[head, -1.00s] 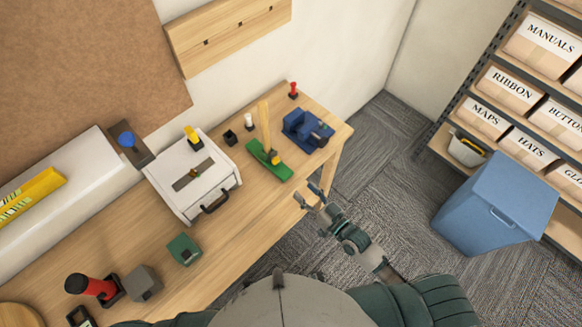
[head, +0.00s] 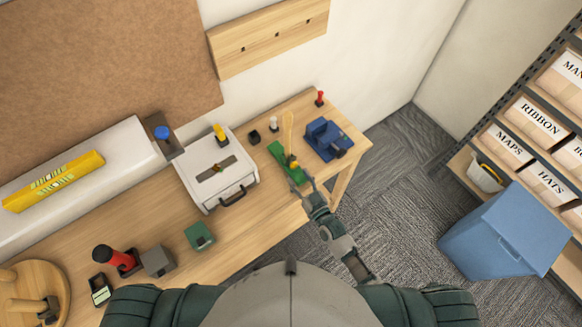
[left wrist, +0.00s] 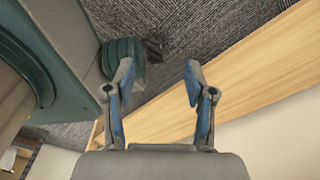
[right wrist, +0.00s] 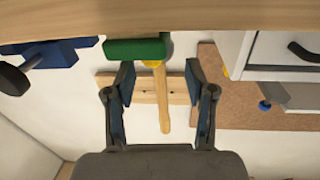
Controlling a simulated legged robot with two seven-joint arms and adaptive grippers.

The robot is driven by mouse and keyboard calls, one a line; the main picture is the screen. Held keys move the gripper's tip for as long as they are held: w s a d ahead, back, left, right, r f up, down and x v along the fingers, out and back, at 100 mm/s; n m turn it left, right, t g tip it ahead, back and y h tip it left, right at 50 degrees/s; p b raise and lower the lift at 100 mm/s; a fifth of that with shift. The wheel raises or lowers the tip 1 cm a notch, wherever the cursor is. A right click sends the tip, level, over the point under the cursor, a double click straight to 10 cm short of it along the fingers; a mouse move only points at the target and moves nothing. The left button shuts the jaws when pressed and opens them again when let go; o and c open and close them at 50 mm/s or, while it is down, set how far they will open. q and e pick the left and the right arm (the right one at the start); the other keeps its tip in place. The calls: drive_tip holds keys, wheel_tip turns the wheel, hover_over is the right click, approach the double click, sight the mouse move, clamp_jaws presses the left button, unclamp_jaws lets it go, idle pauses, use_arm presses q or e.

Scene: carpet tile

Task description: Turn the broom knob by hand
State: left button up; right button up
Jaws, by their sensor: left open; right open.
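The broom stands on the workbench with a green head (head: 279,156), an upright wooden handle (head: 287,127) and a yellow knob (head: 294,163) near the handle's foot. My right gripper (head: 301,183) is open and empty at the bench's front edge, just short of the broom. In the right wrist view, the green head (right wrist: 137,49), the yellow knob (right wrist: 152,63) and the handle (right wrist: 163,100) show beyond and between the open fingers; I see no contact. My left gripper (left wrist: 158,80) is open and empty in the left wrist view, over carpet and a wooden edge.
A blue device (head: 328,139) stands right of the broom, and a white box (head: 211,178) with a black handle stands left. A red-topped peg (head: 320,98) and a white peg (head: 273,124) stand behind. A blue bin (head: 500,236) is on the carpet at right.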

sight(295, 168)
drive_tip(key=w, duration=0.2)
drive_tip(key=shift+w+d, duration=0.25)
drive_tip(key=shift+w, duration=0.7)
drive_tip(key=shift+w+a, duration=0.1)
drive_tip(key=shift+a, duration=1.35)
drive_tip(key=c, duration=0.5)
drive_tip(key=shift+d, duration=0.1)
drive_tip(key=c, duration=0.4)
drive_tip(key=shift+d+f, duration=0.1)
drive_tip(key=shift+d, duration=0.25)
clamp_jaws()
drive_tip(key=shift+w+d, duration=0.1)
drive_tip(key=shift+d, duration=0.2)
drive_tip(key=shift+a, duration=0.2)
drive_tip(key=shift+r+m+p, duration=0.2)
drive_tip(key=shift+m+p, duration=0.35)
drive_tip(key=shift+m, duration=0.05)
drive_tip(key=m+p, duration=0.1)
drive_tip(key=m, duration=0.1)
drive_tip(key=shift+m+g, duration=0.3)
use_arm(q)
drive_tip(key=shift+d+r, duration=0.15)
drive_tip(key=shift+r, duration=0.5)
drive_tip(key=shift+d+r, duration=0.15)
drive_tip(key=shift+r, duration=0.5)
use_arm(e)
drive_tip(key=shift+f+m, duration=0.1)
drive_tip(key=shift+m, duration=0.5)
